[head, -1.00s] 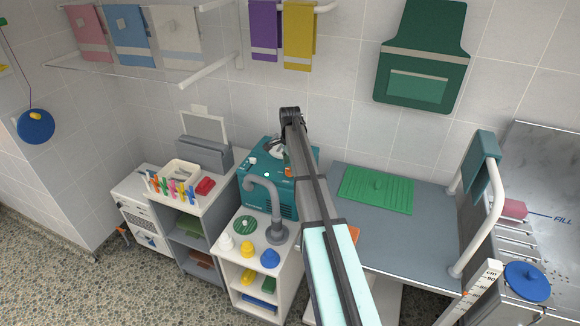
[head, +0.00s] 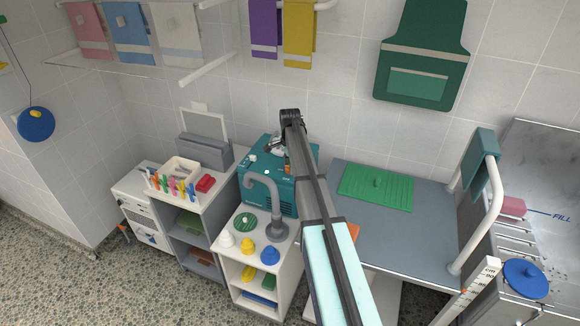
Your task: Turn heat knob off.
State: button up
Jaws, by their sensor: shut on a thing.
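The teal dryer machine (head: 256,189) stands on the white shelf unit, with a grey hose at its front. My gripper (head: 272,151) reaches down to the top of the machine near its back. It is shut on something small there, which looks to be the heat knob. The fingers and arm hide the knob, so its setting cannot be read. A small white part (head: 252,158) and a pale round spot (head: 267,171) show on the machine's top, to the left of and below the gripper. A small orange part shows beside my arm.
A grey hose (head: 276,205) rises in front of the machine. White, yellow and blue nozzles (head: 270,256) stand on the shelf top. A bin of coloured clips (head: 172,185) is at left. A grey table with a green mat (head: 376,190) lies to the right.

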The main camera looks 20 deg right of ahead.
jog(key=shift+f+n, duration=0.1)
jog(key=shift+n, duration=0.2)
jog(key=n+b, duration=0.1)
jog(key=n, duration=0.2)
jog(key=shift+n+b, duration=0.3)
jog(key=n+b, duration=0.1)
jog(key=n, duration=0.3)
jog(key=shift+n, duration=0.3)
jog(key=n+b, duration=0.1)
jog(key=n, duration=0.8)
jog(key=shift+s+b, duration=0.1)
jog(key=shift+b, duration=0.2)
jog(key=o, duration=1.1)
jog(key=shift+o, duration=0.2)
